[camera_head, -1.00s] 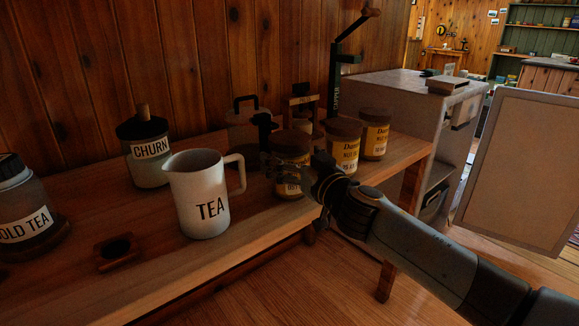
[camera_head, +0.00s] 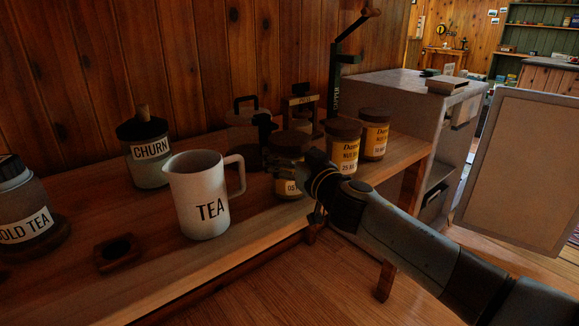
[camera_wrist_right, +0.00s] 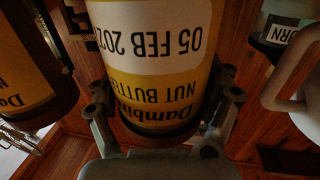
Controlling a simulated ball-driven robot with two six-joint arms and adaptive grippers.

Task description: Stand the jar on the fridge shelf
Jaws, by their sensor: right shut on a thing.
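A nut butter jar with a brown lid and yellow and white label (camera_head: 290,188) is at the front of the wooden bench, partly hidden by my right gripper (camera_head: 292,166). In the right wrist view the same jar (camera_wrist_right: 150,65) appears upside down between my gripper's two fingers (camera_wrist_right: 160,110), which are shut on it. I cannot tell whether its base touches the bench. The grey fridge (camera_head: 395,92) stands beyond the bench's right end with its door (camera_head: 525,170) swung open. Only a slice of its dark inside shows; the shelf is not clear. My left gripper is not in view.
Two similar jars, one (camera_head: 343,150) close by and one (camera_head: 375,137) farther back, stand right of the held jar. The white TEA jug (camera_head: 200,190) is left of it, with the CHURN jar (camera_head: 147,160) behind. A tall crank tool (camera_head: 337,75) stands behind.

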